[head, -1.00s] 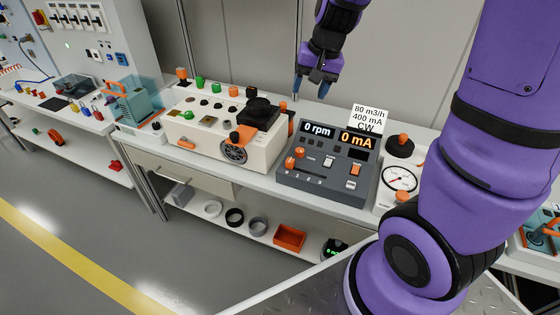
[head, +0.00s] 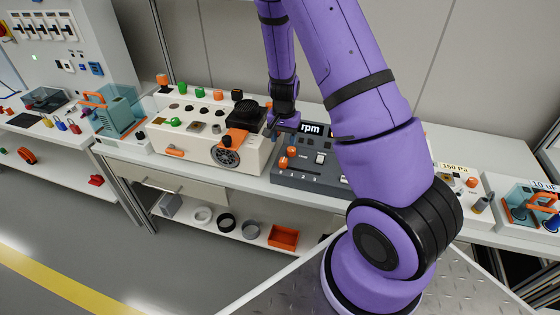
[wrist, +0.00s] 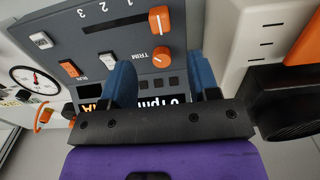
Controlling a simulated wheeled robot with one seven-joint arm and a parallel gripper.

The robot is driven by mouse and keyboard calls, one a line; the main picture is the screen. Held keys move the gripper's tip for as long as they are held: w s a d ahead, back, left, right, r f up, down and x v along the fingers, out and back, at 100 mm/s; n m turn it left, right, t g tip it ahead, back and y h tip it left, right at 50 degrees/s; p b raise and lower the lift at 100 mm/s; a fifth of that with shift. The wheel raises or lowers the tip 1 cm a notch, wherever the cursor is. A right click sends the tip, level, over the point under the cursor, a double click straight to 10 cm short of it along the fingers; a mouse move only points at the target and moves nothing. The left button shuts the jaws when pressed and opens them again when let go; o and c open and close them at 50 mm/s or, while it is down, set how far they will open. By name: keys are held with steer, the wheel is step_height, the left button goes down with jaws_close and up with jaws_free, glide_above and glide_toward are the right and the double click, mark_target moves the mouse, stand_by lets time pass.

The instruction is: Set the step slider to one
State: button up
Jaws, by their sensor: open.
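The step slider's orange handle (wrist: 160,19) stands at the right end of its slot in the wrist view, beside the slot's numbers 1, 2 and 3, on the zero side. In the head view the slider handle (head: 283,162) is at the left end of its scale on the dark grey console (head: 305,170). My gripper (wrist: 163,80) is open and empty. Its blue fingers hang over the console's display strip, with the trim knob and slider beyond them, apart from the handle. In the head view my gripper (head: 287,124) is at the console's back left.
The orange trim knob (wrist: 162,57) is close to the slider, between it and my fingers. A cream machine (head: 205,145) with a black top part stands close beside the console. My arm hides the console's right side.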

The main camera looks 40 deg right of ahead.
mark_target(284, 159)
step_height(284, 159, down, 10)
steer(key=shift+f, duration=0.2)
stand_by(0.4)
jaws_close()
steer(key=shift+s, duration=0.1)
